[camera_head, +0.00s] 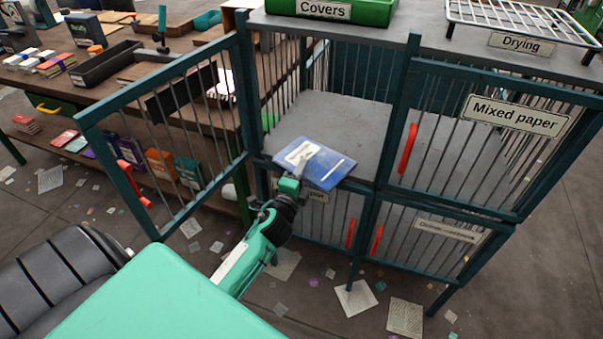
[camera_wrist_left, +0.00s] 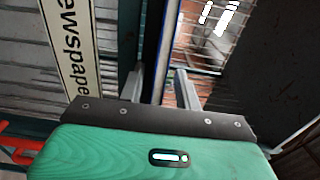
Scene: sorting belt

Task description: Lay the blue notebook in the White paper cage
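The blue notebook (camera_head: 325,170), with a pale label on its cover, lies roughly flat at the open front of the upper left cage (camera_head: 340,118). Its far part overlaps the grey cage floor; I cannot tell whether it touches. My left gripper (camera_head: 291,186) is shut on its near edge, just outside the front opening. In the left wrist view the notebook (camera_wrist_left: 160,45) is a thin, edge-on strip between the two fingers (camera_wrist_left: 160,88). The open cage's own label is not readable. My right gripper is not in view.
The open cage door (camera_head: 165,135) swings out left of my arm. A closed cage labelled Mixed paper (camera_head: 515,116) stands to the right. Closed lower cages include one whose sign partly reads newspaper (camera_wrist_left: 70,45). A green Covers tray (camera_head: 330,10) and drying rack (camera_head: 520,20) sit on top.

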